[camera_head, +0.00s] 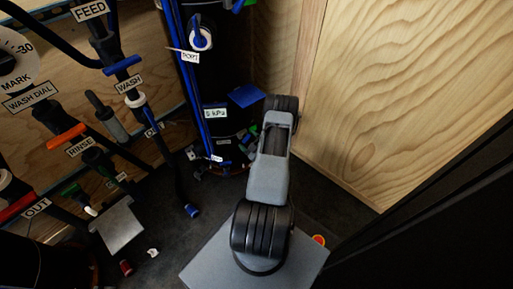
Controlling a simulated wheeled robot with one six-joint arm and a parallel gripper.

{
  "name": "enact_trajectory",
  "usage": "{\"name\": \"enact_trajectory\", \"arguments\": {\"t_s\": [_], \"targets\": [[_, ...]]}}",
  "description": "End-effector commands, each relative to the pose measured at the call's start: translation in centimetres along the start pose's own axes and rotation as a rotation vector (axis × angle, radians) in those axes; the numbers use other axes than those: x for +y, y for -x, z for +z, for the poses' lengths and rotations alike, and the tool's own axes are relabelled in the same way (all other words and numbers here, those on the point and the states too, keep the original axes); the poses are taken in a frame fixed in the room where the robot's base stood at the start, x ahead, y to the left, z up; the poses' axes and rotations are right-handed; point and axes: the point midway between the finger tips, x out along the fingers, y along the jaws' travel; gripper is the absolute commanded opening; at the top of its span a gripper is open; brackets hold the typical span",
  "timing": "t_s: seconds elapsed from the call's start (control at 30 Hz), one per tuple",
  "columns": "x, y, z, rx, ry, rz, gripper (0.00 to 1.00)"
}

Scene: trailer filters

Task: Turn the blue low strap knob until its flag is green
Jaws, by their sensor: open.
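A dark upright cylinder (228,75) with blue straps (184,75) stands at the back centre. A blue block-like part (245,96) sits on its front, left of my arm; I cannot tell whether it is the low strap knob. Small blue and green bits (245,137) show lower on the cylinder, too small to tell apart, and no flag can be read clearly. A blue handle on a white ring (201,38) is higher up, above a small tag. My arm reaches up from the lower middle toward the cylinder's right side. My gripper cannot be made out beyond the arm.
Pipes with valve handles, among them an orange one (66,137) and a blue one (122,65), crowd the left. A dial (17,62) is at far left. A plywood wall (400,85) closes the right.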

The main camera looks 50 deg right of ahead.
Motion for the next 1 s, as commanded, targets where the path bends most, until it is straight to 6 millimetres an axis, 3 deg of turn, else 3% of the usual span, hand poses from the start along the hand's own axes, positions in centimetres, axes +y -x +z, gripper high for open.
{"name": "enact_trajectory", "arguments": {"t_s": [0.4, 0.6, 1.0], "targets": [[0.2, 8.2, -0.2, -0.005, -0.005, 0.004, 0.81], [0.2, 11.2, -0.1, -0.004, -0.004, 0.005, 0.81], [0.0, 13.1, 0.0, 0.0, -0.002, 0.001, 0.81]]}}
